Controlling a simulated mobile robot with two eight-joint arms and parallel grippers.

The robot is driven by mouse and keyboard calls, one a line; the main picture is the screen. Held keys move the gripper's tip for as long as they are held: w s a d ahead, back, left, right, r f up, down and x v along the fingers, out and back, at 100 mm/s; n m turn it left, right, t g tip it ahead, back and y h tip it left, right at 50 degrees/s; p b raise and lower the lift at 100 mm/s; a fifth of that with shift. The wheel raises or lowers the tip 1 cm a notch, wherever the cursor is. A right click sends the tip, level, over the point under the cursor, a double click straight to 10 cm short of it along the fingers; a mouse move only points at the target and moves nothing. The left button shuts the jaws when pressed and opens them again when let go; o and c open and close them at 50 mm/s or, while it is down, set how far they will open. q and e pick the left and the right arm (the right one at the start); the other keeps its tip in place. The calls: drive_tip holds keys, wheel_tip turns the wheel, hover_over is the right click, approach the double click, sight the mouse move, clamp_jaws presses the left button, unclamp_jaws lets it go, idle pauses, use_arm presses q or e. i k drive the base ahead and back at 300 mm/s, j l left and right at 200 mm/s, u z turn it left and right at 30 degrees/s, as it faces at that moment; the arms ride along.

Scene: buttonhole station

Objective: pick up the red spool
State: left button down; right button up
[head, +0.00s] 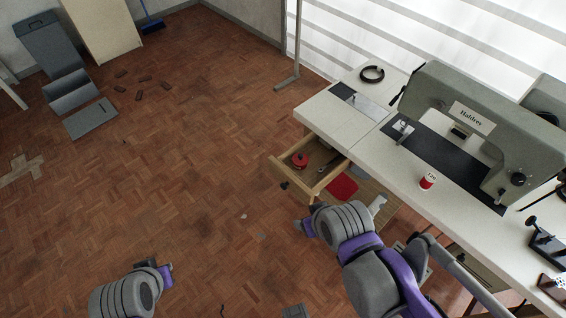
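A small red spool (427,181) with a white label stands upright on the pale sewing table, in front of the machine. A round red object (300,159) lies in the open wooden drawer (313,183); it is too small to tell what it is. My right gripper (310,226) is low in front of the table, near the drawer and below the tabletop, apart from the spool. Its fingers are mostly hidden by my arm. My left gripper (165,276) is over the floor at the lower left, far from the table; its fingers do not show clearly.
A grey sewing machine (480,112) stands on the table (385,152). A black ring (372,74) lies at the table's far end, and a black stand (545,245) is at the right. The drawer juts out over the floor. Open parquet floor lies to the left.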

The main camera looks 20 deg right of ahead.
sight(430, 178)
drive_tip(key=z, duration=2.2)
